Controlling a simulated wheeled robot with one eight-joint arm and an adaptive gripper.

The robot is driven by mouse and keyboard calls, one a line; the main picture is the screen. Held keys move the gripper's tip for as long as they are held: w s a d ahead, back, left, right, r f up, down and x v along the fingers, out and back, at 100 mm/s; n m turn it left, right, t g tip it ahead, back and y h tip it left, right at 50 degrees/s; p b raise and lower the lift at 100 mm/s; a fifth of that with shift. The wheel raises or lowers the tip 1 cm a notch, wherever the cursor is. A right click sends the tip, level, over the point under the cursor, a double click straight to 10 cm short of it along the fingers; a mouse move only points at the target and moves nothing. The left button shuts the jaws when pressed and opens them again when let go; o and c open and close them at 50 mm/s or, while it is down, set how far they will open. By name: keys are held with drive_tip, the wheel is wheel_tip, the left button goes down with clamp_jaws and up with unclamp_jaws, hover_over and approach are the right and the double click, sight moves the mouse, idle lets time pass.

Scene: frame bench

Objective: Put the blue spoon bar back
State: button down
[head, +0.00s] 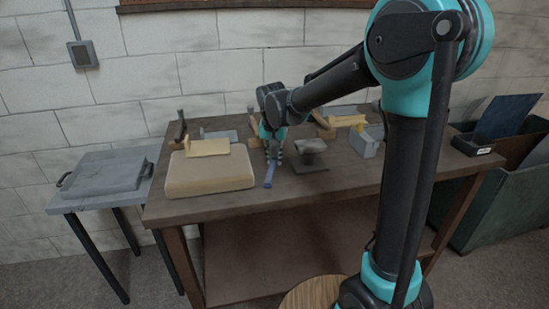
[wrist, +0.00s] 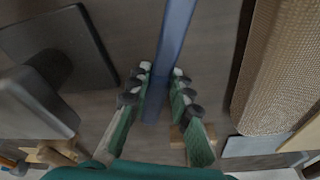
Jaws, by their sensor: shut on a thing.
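The blue spoon bar (head: 269,176) is a slim, straight blue bar between the fingers of my gripper (head: 273,155). In the head view its lower end points toward the front of the bench, close to the bench top. In the wrist view the bar (wrist: 172,45) runs up from between the fingertips of my gripper (wrist: 160,72) past the top edge. My gripper is shut on the bar. I cannot tell whether the bar touches the bench top. Its far end is out of the wrist view.
On the brown bench (head: 220,207), a tan padded block (head: 209,178) stands left of the bar and a grey block on a flat base (head: 310,147) right of it. A grey box (head: 367,143) is farther right. The bench front is clear. A grey side table (head: 100,177) stands left.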

drive_tip(key=shift+s+f, duration=0.3)
drive_tip(key=shift+f, duration=0.15)
drive_tip(key=c, duration=1.8)
unclamp_jaws()
drive_tip(key=shift+c, duration=0.2)
drive_tip(key=o, duration=0.5)
drive_tip(key=shift+w+f, duration=0.15)
drive_tip(key=shift+w, duration=0.05)
drive_tip(key=shift+o, duration=0.2)
